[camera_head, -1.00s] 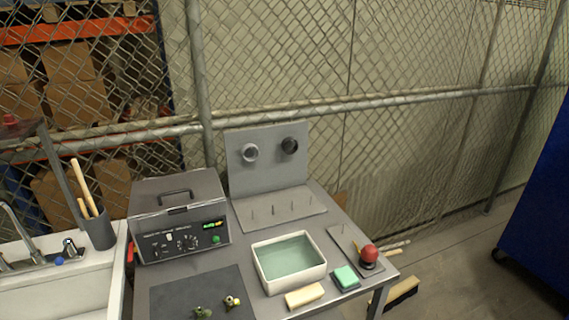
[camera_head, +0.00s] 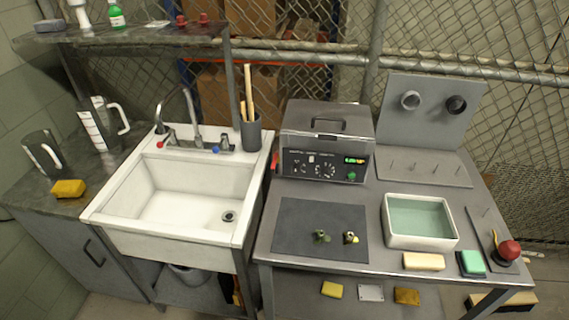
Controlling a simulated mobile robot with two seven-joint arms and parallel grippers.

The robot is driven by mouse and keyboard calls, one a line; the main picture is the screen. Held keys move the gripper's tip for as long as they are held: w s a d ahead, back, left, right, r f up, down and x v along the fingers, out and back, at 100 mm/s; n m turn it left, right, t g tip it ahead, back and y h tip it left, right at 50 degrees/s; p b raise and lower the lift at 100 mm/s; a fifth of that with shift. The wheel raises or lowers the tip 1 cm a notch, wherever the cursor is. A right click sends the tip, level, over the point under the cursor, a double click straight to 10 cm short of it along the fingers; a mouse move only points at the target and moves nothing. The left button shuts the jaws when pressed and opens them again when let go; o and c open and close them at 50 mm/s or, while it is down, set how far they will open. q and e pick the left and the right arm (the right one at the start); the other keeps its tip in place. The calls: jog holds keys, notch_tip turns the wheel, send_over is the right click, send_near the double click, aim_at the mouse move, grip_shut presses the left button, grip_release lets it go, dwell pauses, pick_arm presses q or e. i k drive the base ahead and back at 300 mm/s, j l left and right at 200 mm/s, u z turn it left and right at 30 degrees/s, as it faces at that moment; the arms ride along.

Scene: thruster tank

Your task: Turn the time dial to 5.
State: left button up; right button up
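The grey tank unit (camera_head: 325,140) with a lidded top and handle stands at the back of the metal table. Its dark front panel (camera_head: 312,165) carries small dials, a lit green display (camera_head: 354,160) and a green button (camera_head: 351,176). A round dial with pale marks (camera_head: 325,170) sits near the panel's middle; its setting and labels are too small to read, so I cannot tell which dial is the time dial. Neither of my grippers is in view.
A dark mat (camera_head: 290,228) with two small brass parts lies before the unit. A white tray of greenish liquid (camera_head: 398,240), a cream block (camera_head: 423,261) and a pegged stand (camera_head: 415,176) are to its right. A white sink (camera_head: 120,215) stands left.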

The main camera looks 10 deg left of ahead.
aim_at(325, 172)
jog(key=i+j, duration=0.15)
jog(key=j, duration=0.2)
jog(key=i+j+u, duration=0.1)
jog(key=j, duration=0.25)
jog(key=i+j, duration=0.4)
jog(key=i+u, duration=0.05)
jog(key=i, duration=0.05)
